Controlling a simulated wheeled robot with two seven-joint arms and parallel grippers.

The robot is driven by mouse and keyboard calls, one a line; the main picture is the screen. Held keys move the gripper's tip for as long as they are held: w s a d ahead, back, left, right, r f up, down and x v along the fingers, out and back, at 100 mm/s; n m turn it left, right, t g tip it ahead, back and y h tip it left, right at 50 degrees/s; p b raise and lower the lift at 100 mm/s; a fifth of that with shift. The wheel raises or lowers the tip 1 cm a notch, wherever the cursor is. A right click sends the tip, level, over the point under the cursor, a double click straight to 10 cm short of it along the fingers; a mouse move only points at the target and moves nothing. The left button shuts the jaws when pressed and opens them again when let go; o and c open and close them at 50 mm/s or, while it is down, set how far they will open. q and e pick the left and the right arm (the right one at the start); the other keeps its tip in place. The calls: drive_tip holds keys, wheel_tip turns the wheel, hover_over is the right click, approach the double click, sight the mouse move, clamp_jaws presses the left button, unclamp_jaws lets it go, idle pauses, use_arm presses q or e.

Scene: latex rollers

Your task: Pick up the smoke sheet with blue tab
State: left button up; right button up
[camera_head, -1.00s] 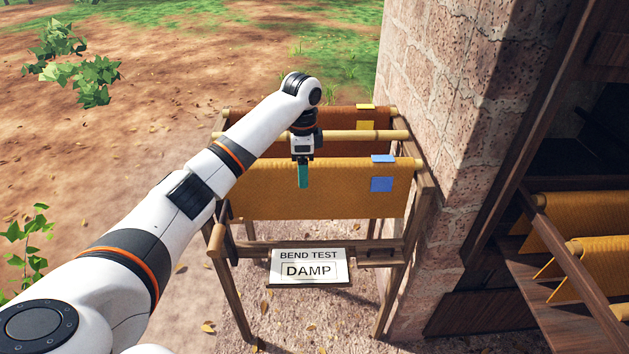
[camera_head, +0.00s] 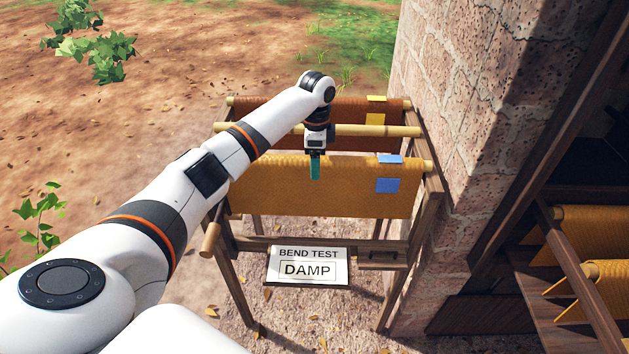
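The smoke sheet with the blue tab (camera_head: 350,195) is amber and hangs folded over the front pole of a wooden rack. Its blue tab (camera_head: 387,185) is near the right end, with part of it on top of the fold. My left gripper (camera_head: 315,172) points down at the sheet's top edge, near the middle of its width. Its teal fingers overlap the front of the sheet in the picture; I cannot tell whether they touch or grip it. My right gripper is not in view.
A darker sheet with a yellow tab (camera_head: 376,119) hangs on the rear pole. A bare pole (camera_head: 375,131) lies between them. A "BEND TEST DAMP" sign (camera_head: 307,267) is at the rack's front. A brick wall (camera_head: 460,130) stands close at right, with more sheets (camera_head: 590,230) beyond.

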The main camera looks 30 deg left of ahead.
sight(314, 184)
use_arm(q)
drive_tip(key=f, duration=0.2)
drive_tip(key=f+p, duration=0.1)
drive_tip(key=shift+s+a+f, duration=0.15)
drive_tip(key=shift+a+f, duration=0.05)
drive_tip(key=shift+f, duration=0.65)
drive_tip(key=shift+r, duration=0.1)
drive_tip(key=c, duration=1.6)
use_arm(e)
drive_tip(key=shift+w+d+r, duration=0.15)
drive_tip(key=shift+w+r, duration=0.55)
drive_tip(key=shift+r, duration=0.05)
use_arm(q)
drive_tip(key=shift+o, duration=0.2)
